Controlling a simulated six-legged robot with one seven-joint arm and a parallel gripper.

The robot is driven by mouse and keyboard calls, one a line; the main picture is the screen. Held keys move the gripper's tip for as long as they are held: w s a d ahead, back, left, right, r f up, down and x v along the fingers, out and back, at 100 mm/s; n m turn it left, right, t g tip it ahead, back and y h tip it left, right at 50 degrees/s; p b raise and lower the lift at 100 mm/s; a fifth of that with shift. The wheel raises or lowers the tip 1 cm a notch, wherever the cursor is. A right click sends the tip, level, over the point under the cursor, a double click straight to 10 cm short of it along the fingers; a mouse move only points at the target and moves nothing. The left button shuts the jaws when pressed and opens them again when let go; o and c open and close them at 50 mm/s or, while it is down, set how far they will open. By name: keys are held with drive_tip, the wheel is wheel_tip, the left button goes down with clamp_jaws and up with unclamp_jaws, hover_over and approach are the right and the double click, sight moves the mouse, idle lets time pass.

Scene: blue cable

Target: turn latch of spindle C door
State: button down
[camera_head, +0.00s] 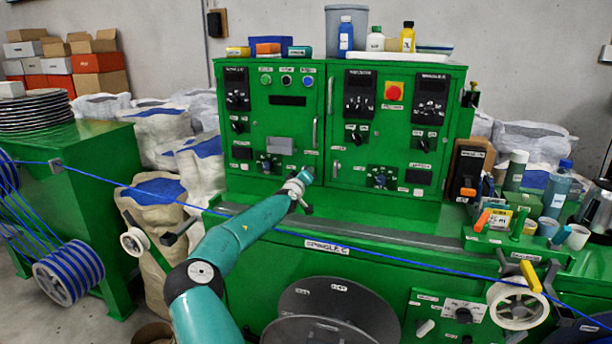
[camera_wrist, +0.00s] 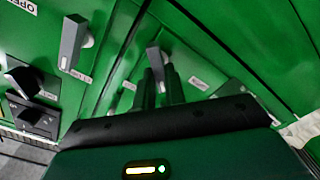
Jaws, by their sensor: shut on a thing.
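A green control cabinet (camera_head: 300,120) with two doors stands behind the bench. The "SPINDLE C" label (camera_head: 327,247) is on the bench front below it. My gripper (camera_head: 306,176) is at the lower right of the left door, and its jaws are too small to make out in the head view. In the wrist view my gripper (camera_wrist: 166,88) is shut on a grey latch handle (camera_wrist: 155,58), with the two dark fingers at its near end. A second grey latch (camera_wrist: 72,44) on the neighbouring door is free; it also shows in the head view (camera_head: 336,168).
Black knobs (camera_wrist: 30,100) stick out beside the second latch. A blue cable (camera_head: 150,192) runs across the front, over the bench edge. Bottles and cups (camera_head: 556,190) crowd the right of the bench. A green table (camera_head: 85,160) with a cable reel (camera_head: 68,272) stands left.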

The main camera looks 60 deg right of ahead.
drive_tip(key=shift+f+n, duration=0.2)
drive_tip(key=shift+n, duration=4)
drive_tip(key=c, duration=1.5)
unclamp_jaws()
drive_tip(key=shift+o, duration=0.2)
drive_tip(key=shift+a, duration=0.15)
drive_tip(key=s+a, duration=0.2)
drive_tip(key=a, duration=1.1)
drive_tip(key=shift+a, duration=0.2)
